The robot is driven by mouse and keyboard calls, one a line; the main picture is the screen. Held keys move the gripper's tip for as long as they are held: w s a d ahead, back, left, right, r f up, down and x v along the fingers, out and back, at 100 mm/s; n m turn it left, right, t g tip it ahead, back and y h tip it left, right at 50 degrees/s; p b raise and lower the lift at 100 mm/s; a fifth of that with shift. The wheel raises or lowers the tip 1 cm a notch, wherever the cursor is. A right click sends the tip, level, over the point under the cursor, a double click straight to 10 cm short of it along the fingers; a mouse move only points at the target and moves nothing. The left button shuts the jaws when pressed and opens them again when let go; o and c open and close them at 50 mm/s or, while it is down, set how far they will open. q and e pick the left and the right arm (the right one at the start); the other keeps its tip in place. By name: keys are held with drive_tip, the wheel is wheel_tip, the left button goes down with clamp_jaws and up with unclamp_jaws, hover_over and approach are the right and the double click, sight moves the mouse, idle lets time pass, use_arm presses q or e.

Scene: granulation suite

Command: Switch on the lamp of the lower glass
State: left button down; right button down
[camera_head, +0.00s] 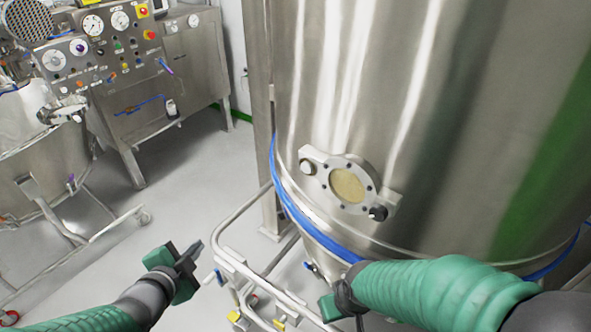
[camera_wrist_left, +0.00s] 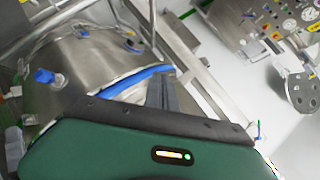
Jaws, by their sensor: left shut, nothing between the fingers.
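The lower glass (camera_head: 347,185) is a round, yellowish sight glass in a bolted metal flange, low on the big steel vessel (camera_head: 400,90). A black knob (camera_head: 378,213) sits at the flange's lower right and a pale round fitting (camera_head: 307,167) at its upper left. I cannot tell which part switches the lamp. My left gripper (camera_head: 196,250) is shut and empty, left of and below the glass, well apart from it. My right gripper (camera_head: 337,305) is below the glass, partly hidden by its own arm; its fingers are not clear.
A tubular metal frame (camera_head: 250,265) stands between my left gripper and the vessel. A blue band (camera_head: 290,205) rings the vessel's lower edge. A control panel with gauges (camera_head: 95,45) is at the back left. Grey floor (camera_head: 190,180) is clear between.

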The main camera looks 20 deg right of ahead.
use_arm(q)
drive_tip(key=s+d+r+m+g+h, duration=0.1)
drive_tip(key=s+d+r+m+h, duration=0.3)
drive_tip(key=d+r+m+h, duration=0.6)
drive_tip(key=d+r+m, duration=0.2)
drive_tip(key=d+m, duration=0.1)
drive_tip(key=shift+d+r+p, duration=0.15)
drive_tip(key=shift+d+p, duration=0.1)
drive_tip(key=shift+p, duration=0.05)
